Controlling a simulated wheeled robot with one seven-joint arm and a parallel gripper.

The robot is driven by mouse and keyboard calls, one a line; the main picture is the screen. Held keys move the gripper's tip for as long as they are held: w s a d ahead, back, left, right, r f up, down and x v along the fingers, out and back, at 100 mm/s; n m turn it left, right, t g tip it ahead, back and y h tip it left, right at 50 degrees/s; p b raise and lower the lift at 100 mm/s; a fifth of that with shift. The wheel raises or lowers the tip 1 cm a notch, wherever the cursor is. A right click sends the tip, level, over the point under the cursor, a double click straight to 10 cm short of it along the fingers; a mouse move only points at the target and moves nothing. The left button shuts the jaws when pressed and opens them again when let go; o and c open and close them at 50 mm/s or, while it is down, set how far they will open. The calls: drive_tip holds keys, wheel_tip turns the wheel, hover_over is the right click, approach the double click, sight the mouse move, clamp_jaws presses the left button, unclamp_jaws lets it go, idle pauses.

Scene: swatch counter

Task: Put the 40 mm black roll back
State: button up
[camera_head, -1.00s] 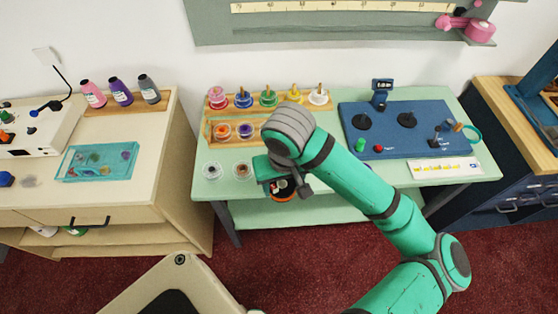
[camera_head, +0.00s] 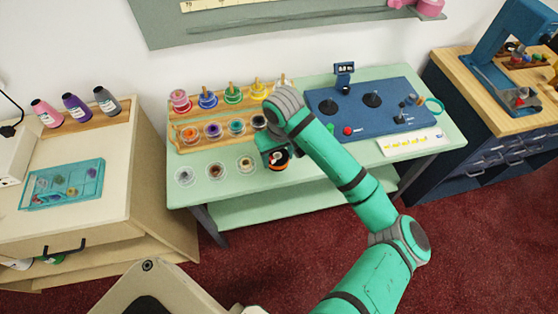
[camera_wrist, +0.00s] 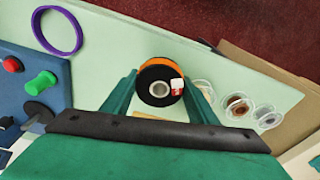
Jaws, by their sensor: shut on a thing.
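My gripper (camera_wrist: 160,95) is shut on a black roll (camera_wrist: 155,76) with an orange edge and a small red-and-white label. In the wrist view its pale hub faces the camera; a printed width cannot be read. In the head view the held roll (camera_head: 279,161) is near the front of the green table, right of a row of clear dishes or spools. A wooden rack (camera_head: 172,133) stands behind it. Its front row shows orange, purple, teal and dark rolls; its back row has coloured rolls on pegs, the right end partly hidden by my arm.
Clear spools (camera_head: 216,171) lie in a row at the table's front left. A blue panel (camera_head: 335,96) with knobs and buttons stands right of my arm, with a white strip card (camera_head: 410,142) in front. A side cabinet (camera_head: 105,160) borders the table on the left.

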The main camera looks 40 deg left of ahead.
sight(279, 160)
drive_tip(key=shift+w+f, duration=0.25)
drive_tip(key=shift+f, duration=0.05)
drive_tip(key=shift+w+f, duration=0.2)
drive_tip(key=shift+f, duration=0.95)
drive_tip(key=shift+a+f, duration=0.1)
drive_tip(key=shift+f, duration=0.45)
drive_tip(key=shift+f, duration=0.15)
drive_tip(key=o, duration=1.1)
drive_tip(key=shift+o, duration=0.2)
